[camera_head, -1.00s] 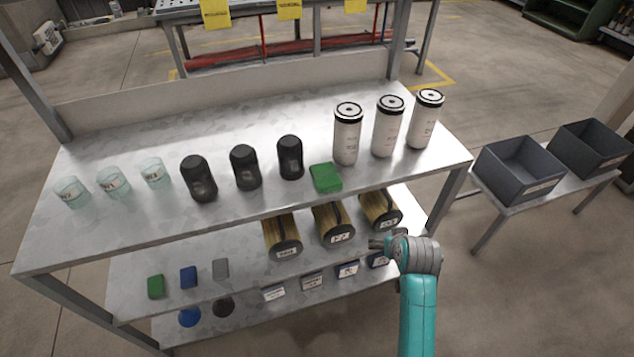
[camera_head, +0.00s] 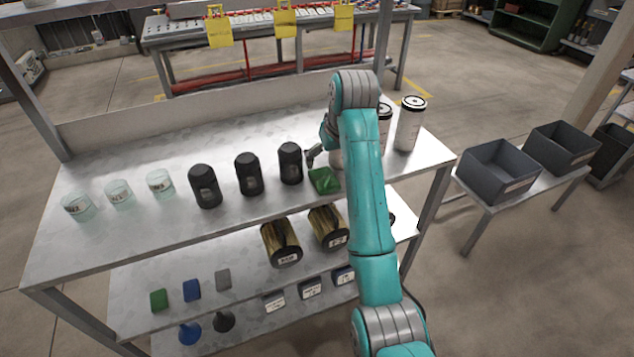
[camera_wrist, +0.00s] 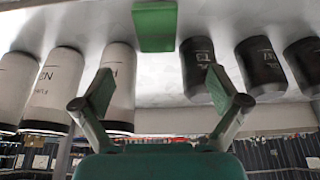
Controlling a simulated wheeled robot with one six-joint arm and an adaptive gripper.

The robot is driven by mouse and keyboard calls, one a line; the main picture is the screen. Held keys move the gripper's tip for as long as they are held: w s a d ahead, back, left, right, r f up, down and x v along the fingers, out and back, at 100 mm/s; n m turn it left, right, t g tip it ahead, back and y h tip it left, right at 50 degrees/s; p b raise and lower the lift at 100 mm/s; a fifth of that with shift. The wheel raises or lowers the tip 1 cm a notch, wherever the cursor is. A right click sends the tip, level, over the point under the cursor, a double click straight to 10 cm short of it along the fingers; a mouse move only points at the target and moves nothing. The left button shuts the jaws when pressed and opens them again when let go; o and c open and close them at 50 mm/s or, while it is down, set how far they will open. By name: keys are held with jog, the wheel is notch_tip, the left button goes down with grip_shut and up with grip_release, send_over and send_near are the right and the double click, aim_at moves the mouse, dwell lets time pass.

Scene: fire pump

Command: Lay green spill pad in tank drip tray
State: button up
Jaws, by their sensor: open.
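A green pad (camera_head: 323,181) lies on the top shelf, just right of the black containers and in front of the white canisters. In the wrist view the green pad (camera_wrist: 155,26) shows at the top centre, beyond my fingertips. My gripper (camera_head: 313,158) is just behind the pad in the head view, low over the shelf. In the wrist view my gripper (camera_wrist: 161,90) has its fingers wide apart with nothing between them. A smaller green block (camera_head: 158,299) lies on the lower shelf. I cannot make out a tank drip tray in either view.
Black containers (camera_head: 248,174) stand left of the pad. White canisters (camera_head: 409,124) stand to its right, partly hidden by my arm. Glass jars (camera_head: 119,194) stand at the left. Grey bins (camera_head: 498,170) sit on a side table. The shelf's front strip is clear.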

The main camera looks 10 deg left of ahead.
send_over(324, 177)
jog(key=s, duration=0.3)
jog(key=f, duration=0.4)
jog(key=shift+w+d+f, duration=0.25)
jog(key=shift+d+f, duration=0.1)
jog(key=shift+d, duration=0.05)
jog(key=x, duration=0.4)
jog(key=shift+w+d+f, duration=0.2)
jog(key=shift+w+d, duration=0.05)
jog(key=shift+w, duration=0.05)
jog(key=shift+w+a+f, duration=0.1)
jog(key=shift+w+f, duration=0.05)
jog(key=shift+f, duration=0.3)
jog(key=shift+f, duration=0.25)
jog(key=c, duration=1.1)
jog(key=shift+r, duration=0.1)
